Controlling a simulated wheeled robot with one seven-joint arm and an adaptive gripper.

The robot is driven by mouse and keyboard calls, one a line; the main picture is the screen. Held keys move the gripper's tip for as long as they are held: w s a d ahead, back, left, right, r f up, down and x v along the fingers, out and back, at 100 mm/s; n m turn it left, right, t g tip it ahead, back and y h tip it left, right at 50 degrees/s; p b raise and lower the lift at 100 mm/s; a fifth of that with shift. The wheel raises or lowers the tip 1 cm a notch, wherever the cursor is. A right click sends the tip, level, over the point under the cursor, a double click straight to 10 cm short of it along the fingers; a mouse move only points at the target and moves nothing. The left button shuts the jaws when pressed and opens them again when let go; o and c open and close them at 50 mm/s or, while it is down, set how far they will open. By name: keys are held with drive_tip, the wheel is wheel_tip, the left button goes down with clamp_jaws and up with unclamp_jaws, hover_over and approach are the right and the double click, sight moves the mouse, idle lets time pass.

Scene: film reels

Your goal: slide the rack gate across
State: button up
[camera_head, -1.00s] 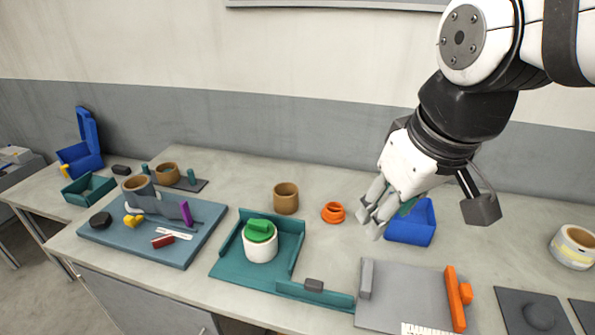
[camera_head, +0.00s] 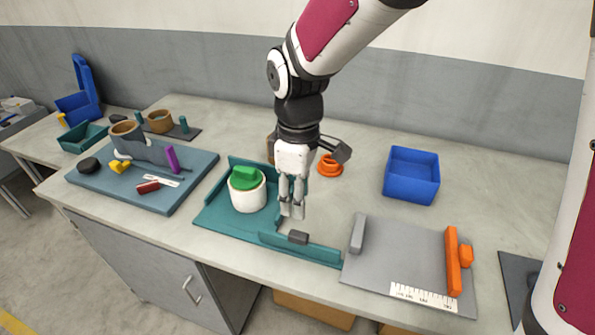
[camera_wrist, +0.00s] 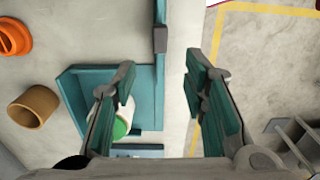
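The teal rack (camera_head: 225,212) stands on the table and holds a white reel (camera_head: 249,198) with a green knobbed top (camera_head: 244,178). Its teal gate (camera_head: 318,252) is a low bar along the front that runs out past the rack's right side. A dark grey handle (camera_head: 298,237) sits on the gate. My gripper (camera_head: 292,212) points down just above and behind the handle, apart from it. In the wrist view my gripper (camera_wrist: 160,85) is open and empty, with the handle (camera_wrist: 160,40) beyond the gap. The left finger partly hides the reel there.
A grey plate (camera_head: 395,255) with an orange bar (camera_head: 452,262) lies right of the gate. An orange ring piece (camera_head: 330,166) and a blue bin (camera_head: 411,176) stand behind. A blue-grey board (camera_head: 190,190) with small parts lies left. The table's front edge is close to the gate.

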sight(298, 234)
wheel_tip(298, 234, down, 11)
drive_tip(key=shift+f, duration=0.2)
idle(0.3)
clamp_jaws()
